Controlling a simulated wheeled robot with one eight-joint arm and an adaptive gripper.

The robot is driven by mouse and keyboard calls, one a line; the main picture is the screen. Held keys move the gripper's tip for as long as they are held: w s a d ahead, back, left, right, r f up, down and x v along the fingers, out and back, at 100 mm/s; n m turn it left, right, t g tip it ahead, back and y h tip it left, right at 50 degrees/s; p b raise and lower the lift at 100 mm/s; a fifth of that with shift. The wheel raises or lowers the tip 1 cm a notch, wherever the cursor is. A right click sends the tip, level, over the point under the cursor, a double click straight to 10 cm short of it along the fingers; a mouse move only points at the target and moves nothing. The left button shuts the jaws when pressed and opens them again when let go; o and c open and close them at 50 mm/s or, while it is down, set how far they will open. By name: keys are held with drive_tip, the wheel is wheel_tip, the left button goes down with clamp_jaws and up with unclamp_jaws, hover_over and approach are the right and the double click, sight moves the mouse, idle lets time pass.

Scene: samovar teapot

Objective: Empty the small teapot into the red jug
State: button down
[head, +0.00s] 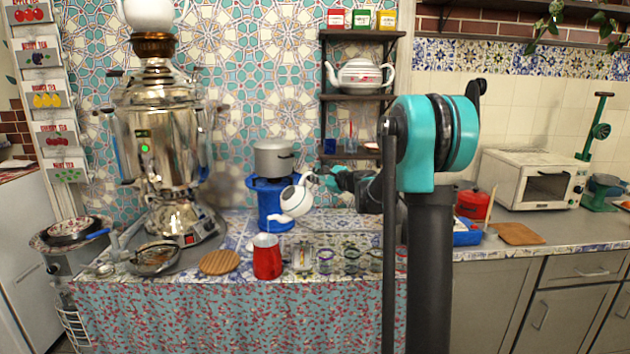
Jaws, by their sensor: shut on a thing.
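The small white teapot (296,201) is held in the air, tilted steeply with its spout pointing down and to the left. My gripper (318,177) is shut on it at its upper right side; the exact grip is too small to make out. The red jug (267,262) stands upright on the tiled table near the front edge, with its open top facing up. The spout end is above the jug and slightly to its right in the picture. I cannot see any liquid stream or the inside of either vessel.
A blue stove (270,212) with a grey pot (273,158) stands behind the teapot. A wooden trivet (220,262) lies left of the jug, and glasses (302,258) stand to its right. A large samovar (165,140) fills the left side. My arm hides part of the right side.

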drive_tip(key=shift+s+a+r+n, duration=0.25)
drive_tip(key=shift+a+r+n, duration=0.1)
drive_tip(key=shift+a+r, duration=0.25)
drive_tip(key=shift+s+a+r+n, duration=0.3)
drive_tip(key=shift+a+r+n, duration=0.1)
drive_tip(key=shift+r, duration=0.35)
drive_tip(key=shift+s+a+r+n, duration=0.25)
drive_tip(key=shift+a+r+n, duration=0.15)
drive_tip(key=shift+r, duration=0.25)
drive_tip(key=s+a+r+n+h, duration=0.1)
drive_tip(key=s+a+r+n, duration=0.1)
drive_tip(key=a, duration=0.2)
drive_tip(key=s+a+r+n+h, duration=0.1)
drive_tip(key=s+a+r+n, duration=0.1)
drive_tip(key=a, duration=0.3)
drive_tip(key=s+a+r+n+t, duration=0.1)
drive_tip(key=s+a+r+n, duration=0.1)
drive_tip(key=s+a+n, duration=0.1)
drive_tip(key=shift+s+a+r+h, duration=0.15)
drive_tip(key=shift+s+a+h, duration=0.35)
drive_tip(key=shift+a, duration=0.6)
drive_tip(key=shift+s+n, duration=0.1)
drive_tip(key=shift+n, duration=0.15)
idle(3.0)
